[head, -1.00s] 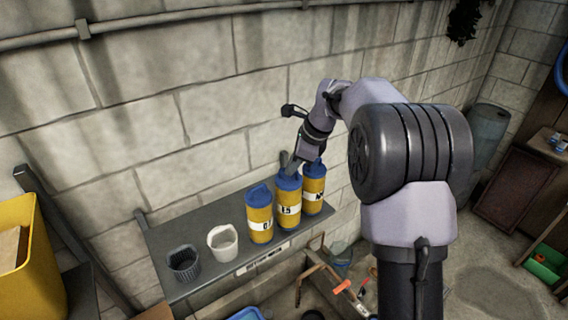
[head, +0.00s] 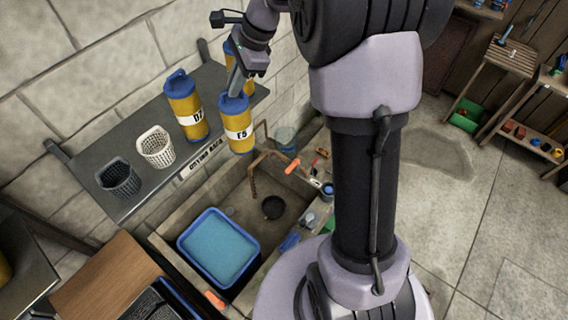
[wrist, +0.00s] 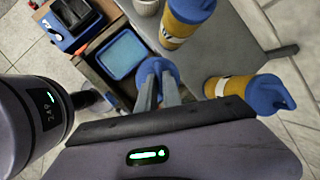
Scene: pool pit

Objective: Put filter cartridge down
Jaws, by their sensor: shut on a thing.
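My gripper (head: 236,92) is shut on the blue top of a yellow filter cartridge (head: 238,134) with a white label reading E5. The cartridge hangs roughly upright in front of the shelf's front edge. In the wrist view its blue top (wrist: 157,70) shows between the fingers, over the pit side; its body is mostly hidden. A second yellow cartridge (head: 186,108), labelled D7, stands on the grey wall shelf (head: 120,137) to the left. A third cartridge (head: 247,77) is partly hidden behind my gripper; the wrist view shows it on the right (wrist: 232,88).
A white basket (head: 157,148) and a dark grey basket (head: 119,178) stand at the shelf's left. Below is a pit with a blue tub of water (head: 218,250). The shelf between the D7 and third cartridges is clear. The wall runs close behind.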

